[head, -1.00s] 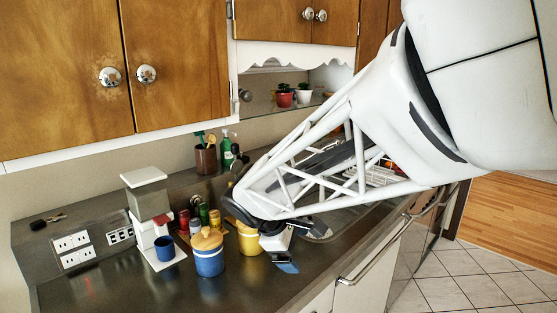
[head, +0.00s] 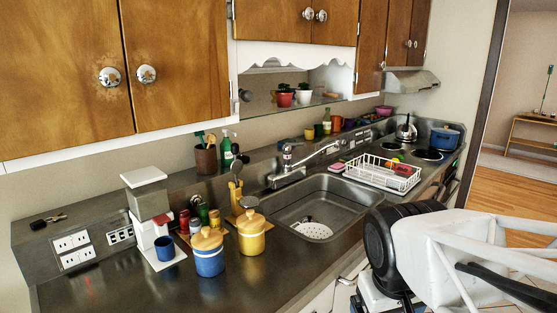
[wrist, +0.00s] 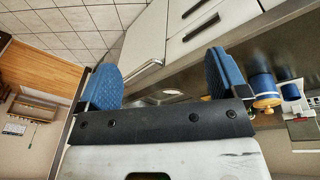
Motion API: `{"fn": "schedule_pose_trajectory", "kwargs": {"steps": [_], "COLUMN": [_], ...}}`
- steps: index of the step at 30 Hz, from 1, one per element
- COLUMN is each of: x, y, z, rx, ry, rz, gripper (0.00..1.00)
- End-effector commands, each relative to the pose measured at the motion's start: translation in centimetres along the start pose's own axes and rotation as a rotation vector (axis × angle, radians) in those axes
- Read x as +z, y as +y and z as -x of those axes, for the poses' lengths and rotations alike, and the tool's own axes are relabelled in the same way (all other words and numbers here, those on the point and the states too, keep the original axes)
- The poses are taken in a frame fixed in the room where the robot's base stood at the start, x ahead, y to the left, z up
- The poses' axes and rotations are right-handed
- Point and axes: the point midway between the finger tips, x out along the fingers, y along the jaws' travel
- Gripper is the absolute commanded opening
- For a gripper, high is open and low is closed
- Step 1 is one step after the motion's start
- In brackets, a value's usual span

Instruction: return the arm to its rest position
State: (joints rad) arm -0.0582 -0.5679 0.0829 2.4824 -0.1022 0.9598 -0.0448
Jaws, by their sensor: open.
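My gripper (wrist: 160,82) shows in the wrist view with its two blue finger pads wide apart and nothing between them. Behind the pads are the cabinet fronts, the counter edge and part of the sink. In the head view my arm is at the lower right, in front of the counter and right of the sink (head: 320,205). My gripper's fingers are hidden or cut off there at the bottom edge.
A blue canister (head: 208,258) and a yellow canister (head: 251,236) stand on the counter left of the sink. A white dish rack (head: 375,176) is right of the sink, before the coil hob (head: 428,154). Tiled floor (wrist: 75,28) is clear.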

Motion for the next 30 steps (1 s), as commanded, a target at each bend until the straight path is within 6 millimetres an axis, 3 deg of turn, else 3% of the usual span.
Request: {"fn": "schedule_pose_trajectory", "kwargs": {"steps": [3,9,30], "x": [1.7,3.0,3.1], "y": [0.3,0.3,0.3], "z": [0.1,0.1,0.1], "rx": [-0.029,-0.057,-0.06], "ry": [0.024,0.043,0.045], "rz": [-0.094,-0.175,-0.182], "gripper": [0.92,0.92,0.92]}}
